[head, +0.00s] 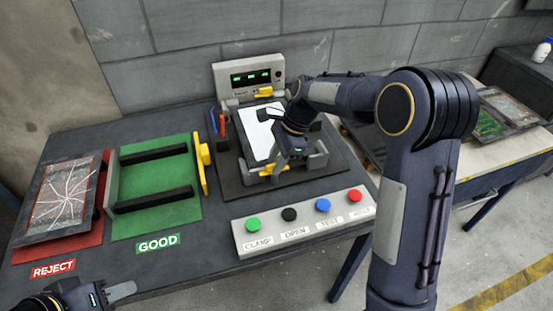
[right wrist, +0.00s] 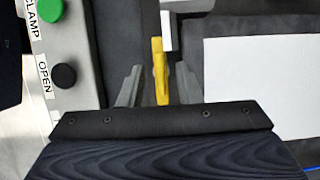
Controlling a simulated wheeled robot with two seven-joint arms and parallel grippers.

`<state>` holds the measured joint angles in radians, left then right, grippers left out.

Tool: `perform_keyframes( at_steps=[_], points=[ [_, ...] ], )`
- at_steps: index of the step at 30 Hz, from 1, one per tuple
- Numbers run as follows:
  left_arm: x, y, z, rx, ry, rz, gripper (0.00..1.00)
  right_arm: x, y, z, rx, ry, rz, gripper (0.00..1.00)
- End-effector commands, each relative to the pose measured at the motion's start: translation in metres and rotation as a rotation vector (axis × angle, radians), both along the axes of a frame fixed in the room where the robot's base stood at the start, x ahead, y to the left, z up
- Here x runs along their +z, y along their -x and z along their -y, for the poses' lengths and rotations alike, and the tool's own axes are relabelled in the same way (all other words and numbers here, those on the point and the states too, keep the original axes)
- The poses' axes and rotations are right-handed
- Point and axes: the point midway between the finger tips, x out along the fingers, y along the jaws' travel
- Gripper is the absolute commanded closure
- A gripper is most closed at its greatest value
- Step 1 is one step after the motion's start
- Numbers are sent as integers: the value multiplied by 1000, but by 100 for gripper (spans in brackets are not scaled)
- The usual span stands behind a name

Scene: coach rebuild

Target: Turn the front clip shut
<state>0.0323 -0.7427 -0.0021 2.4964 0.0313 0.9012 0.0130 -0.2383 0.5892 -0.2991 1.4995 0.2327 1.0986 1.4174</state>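The front clip is a yellow lever (head: 272,170) at the front edge of the test fixture. In the right wrist view the yellow clip (right wrist: 159,72) stands between my two grey fingertips, with a gap on each side. My right gripper (right wrist: 158,85) is open around it, apparently without gripping it. In the head view my right gripper (head: 284,166) is over the fixture's front edge and partly hides the clip. A white panel (head: 259,134) lies in the fixture. My left gripper (head: 122,290) is at the bottom left, away from the fixture; its opening is not clear.
Other yellow clips show at the back (head: 265,92) and left (head: 204,165). A button strip (head: 258,242) lies in front of the fixture. A green GOOD tray (head: 155,180) and a red REJECT tray (head: 88,232) with a cracked board (head: 62,195) stand left.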

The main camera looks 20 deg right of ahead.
Motion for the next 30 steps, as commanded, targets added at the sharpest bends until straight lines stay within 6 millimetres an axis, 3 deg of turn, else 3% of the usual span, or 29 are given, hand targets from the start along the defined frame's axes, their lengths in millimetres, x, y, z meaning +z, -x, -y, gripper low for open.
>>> perform_keyframes(
  at_steps=[2,9,20,30],
  points=[
    [0,0,0,0,0,0,64,0,0,0,0,0,0,70],
    [0,0,0,0,0,0,64,0,0,0,1,0,0,100],
    [4,0,0,0,0,0,64,2,0,0,28,0,-2,100],
    [27,0,0,0,0,0,64,4,-2,0,226,-1,-3,100]
  ],
)
